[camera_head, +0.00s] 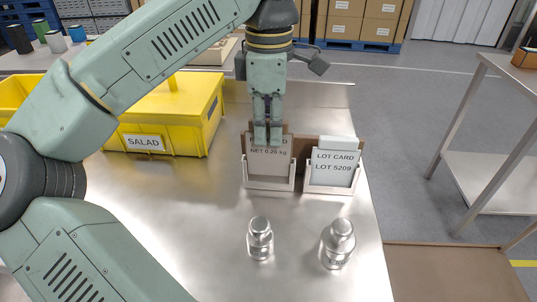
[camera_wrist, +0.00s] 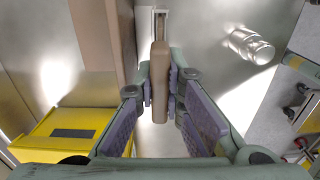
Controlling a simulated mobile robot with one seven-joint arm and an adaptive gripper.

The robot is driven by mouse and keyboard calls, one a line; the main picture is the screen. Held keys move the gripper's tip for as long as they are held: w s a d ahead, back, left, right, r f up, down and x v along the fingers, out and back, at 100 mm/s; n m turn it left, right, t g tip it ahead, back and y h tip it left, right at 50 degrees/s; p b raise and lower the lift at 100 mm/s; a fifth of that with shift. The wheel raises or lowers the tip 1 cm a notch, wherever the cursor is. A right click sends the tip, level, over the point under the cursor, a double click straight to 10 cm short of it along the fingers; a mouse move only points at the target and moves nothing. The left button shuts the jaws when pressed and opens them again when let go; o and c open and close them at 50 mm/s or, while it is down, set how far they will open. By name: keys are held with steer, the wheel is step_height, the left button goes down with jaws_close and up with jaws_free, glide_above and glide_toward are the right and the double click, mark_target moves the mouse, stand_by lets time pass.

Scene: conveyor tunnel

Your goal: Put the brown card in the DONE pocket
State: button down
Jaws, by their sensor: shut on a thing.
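My gripper (camera_head: 266,143) points down at the left pocket (camera_head: 269,185) of a two-pocket rack and is shut on a brown card. In the wrist view the brown card (camera_wrist: 160,85) shows as a thick brown edge between the finger pads. In the head view the face below my fingertips (camera_head: 268,164) reads "NET 0.25 kg"; the fingers hide its upper part. Its lower part appears within the left pocket's light frame; I cannot tell how deep it sits. The right pocket (camera_head: 330,189) holds a pale card (camera_head: 334,166) reading "LOT CARD LOT 5209". No DONE label is readable.
Two metal weights (camera_head: 260,238) (camera_head: 338,243) stand on the steel table in front of the rack. A yellow bin (camera_head: 190,110) labelled SALAD is to the left. A brown panel (camera_wrist: 100,40) runs beside the card in the wrist view. Bare steel lies left of the rack.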

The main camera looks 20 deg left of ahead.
steer(key=shift+r, duration=0.25)
step_height(320, 180, up, 6)
steer(key=p, duration=0.5)
steer(key=shift+r+p, duration=0.2)
steer(key=shift+p, duration=0.2)
steer(key=shift+f, duration=0.1)
steer(key=shift+a, duration=0.1)
